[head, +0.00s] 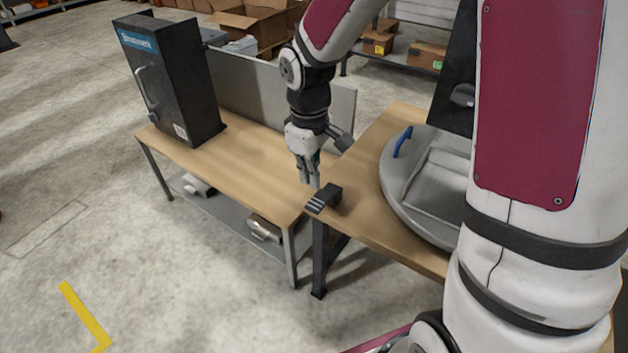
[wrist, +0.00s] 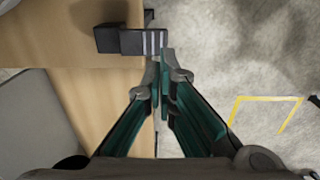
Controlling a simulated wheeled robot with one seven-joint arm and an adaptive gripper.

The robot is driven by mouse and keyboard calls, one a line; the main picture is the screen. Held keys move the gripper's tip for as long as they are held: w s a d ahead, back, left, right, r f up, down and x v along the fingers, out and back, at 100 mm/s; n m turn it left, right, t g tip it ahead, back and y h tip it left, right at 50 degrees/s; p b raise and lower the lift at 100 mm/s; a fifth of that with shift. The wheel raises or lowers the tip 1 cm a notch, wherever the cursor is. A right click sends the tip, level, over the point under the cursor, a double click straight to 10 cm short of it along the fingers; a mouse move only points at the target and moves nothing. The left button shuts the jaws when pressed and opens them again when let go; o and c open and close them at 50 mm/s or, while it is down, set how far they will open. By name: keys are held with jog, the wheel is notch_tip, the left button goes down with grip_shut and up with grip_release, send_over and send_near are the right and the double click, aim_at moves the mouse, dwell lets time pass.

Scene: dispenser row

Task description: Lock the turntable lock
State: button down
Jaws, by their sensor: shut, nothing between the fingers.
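The turntable (head: 392,190) is a grey disc with a blue handle (head: 403,141) on the right wooden table, partly hidden behind my arm. A small black block with a striped tab, which looks like the turntable lock (head: 323,199), sits at that table's left front corner. In the wrist view the lock (wrist: 140,42) is just beyond my fingertips, with its striped tab over the table edge. My gripper (head: 311,183) is shut and empty, pointing down close beside the lock. In the wrist view its fingers (wrist: 160,62) meet next to the striped tab; I cannot tell whether they touch it.
A second wooden table (head: 225,155) stands to the left, with a black dispenser box (head: 170,80) on it and a grey panel (head: 290,100) behind. Shelves with cardboard boxes (head: 250,20) are at the back. The floor in front is clear, with yellow tape (head: 84,315).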

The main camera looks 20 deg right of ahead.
notch_tip(320, 180, up, 8)
jog(key=p, duration=0.2)
jog(key=shift+f, duration=0.15)
jog(key=shift+s+a, duration=0.1)
